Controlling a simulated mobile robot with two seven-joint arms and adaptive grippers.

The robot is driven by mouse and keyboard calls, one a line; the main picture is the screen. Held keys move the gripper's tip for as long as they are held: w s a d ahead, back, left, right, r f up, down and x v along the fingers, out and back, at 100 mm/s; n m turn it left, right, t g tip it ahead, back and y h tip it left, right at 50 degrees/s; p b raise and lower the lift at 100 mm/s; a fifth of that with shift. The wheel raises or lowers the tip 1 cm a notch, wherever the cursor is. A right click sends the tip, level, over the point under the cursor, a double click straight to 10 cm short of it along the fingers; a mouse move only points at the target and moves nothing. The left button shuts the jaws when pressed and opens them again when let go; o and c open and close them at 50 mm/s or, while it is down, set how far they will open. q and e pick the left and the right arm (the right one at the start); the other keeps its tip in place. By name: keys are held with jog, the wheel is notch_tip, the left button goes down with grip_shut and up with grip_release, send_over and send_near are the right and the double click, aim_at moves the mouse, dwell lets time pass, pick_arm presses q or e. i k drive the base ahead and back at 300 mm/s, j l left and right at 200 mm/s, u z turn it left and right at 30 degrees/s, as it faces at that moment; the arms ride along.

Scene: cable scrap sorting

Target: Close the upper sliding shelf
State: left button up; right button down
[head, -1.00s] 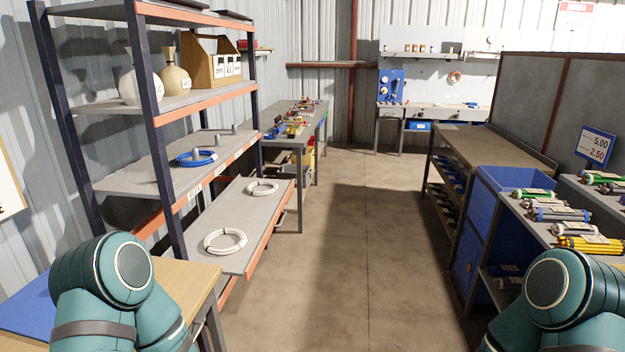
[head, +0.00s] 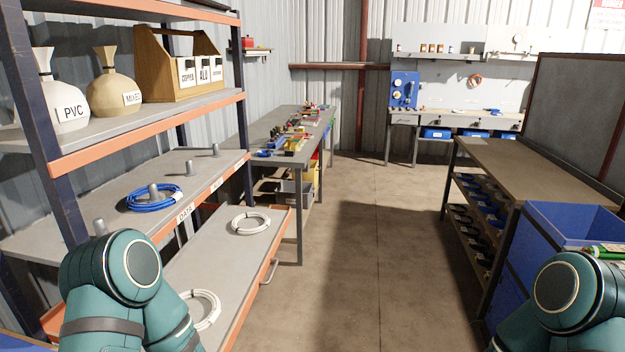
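A metal rack with orange beams and dark blue posts stands at the left. A grey sliding shelf (head: 235,262) with an orange front edge is pulled out into the aisle, below the fixed shelf with pegs. Two white cable coils lie on it, a far one (head: 251,223) and a near one (head: 203,308) partly hidden by my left arm. A metal handle (head: 269,271) shows at its front side. Any sliding shelf beneath it is hidden. Both of my arms show at the bottom corners, but neither gripper is in view.
A blue cable coil (head: 154,198) lies around a peg on the shelf (head: 113,223) above. Sacks and a wooden box (head: 180,67) stand higher. A workbench (head: 270,140) stands beyond the rack. A blue bin (head: 565,222) and brown-topped bench (head: 515,160) line the right. The middle aisle floor is clear.

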aim_at(232, 264)
jog(key=i+u, duration=0.2)
jog(key=i, duration=0.25)
jog(key=i+l+u, duration=0.2)
jog(key=i, duration=0.2)
jog(key=i+l+u, duration=0.2)
jog(key=i, duration=0.25)
jog(key=i+l+u, duration=0.2)
jog(key=u, duration=0.25)
jog(key=i+l+u, duration=0.6)
jog(key=u, duration=0.25)
jog(key=i+l+u, duration=0.15)
jog(key=l+u, duration=1.15)
jog(key=l, duration=0.2)
jog(key=i+l+u, duration=0.1)
jog(key=l, duration=0.25)
jog(key=i+l+u, duration=0.15)
jog(key=i+l, duration=0.2)
